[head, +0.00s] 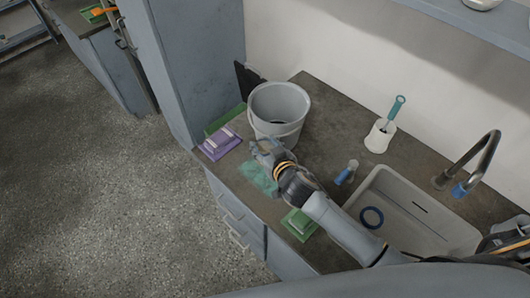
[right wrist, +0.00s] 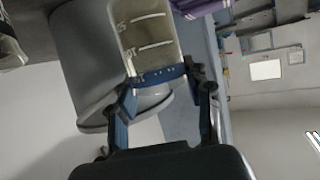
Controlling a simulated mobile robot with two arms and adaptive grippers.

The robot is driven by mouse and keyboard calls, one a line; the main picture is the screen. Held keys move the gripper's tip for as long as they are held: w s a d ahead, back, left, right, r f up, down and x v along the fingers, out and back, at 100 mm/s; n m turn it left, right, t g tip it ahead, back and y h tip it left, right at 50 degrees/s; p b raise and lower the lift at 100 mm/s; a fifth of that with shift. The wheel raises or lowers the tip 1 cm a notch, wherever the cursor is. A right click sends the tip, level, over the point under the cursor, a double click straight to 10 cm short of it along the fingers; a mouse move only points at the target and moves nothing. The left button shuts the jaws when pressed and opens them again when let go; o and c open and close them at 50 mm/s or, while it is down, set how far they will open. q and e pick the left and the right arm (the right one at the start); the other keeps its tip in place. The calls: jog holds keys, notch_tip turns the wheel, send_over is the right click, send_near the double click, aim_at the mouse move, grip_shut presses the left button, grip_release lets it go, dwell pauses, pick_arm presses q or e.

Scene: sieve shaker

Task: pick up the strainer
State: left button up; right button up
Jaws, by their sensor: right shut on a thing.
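My right gripper (head: 264,150) is beside the grey bucket, over the worktop. My left gripper is in neither view.
The bucket (head: 279,105) stands close to the gripper. A sink (head: 424,240) with a blue ring (head: 371,217) and a tap (head: 478,160) are at right.

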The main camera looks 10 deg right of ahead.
jog(key=shift+f, duration=2.15)
jog(key=shift+s+d+f, duration=0.1)
jog(key=shift+f, duration=0.05)
jog(key=o, duration=1.1)
jog(key=shift+o, duration=0.2)
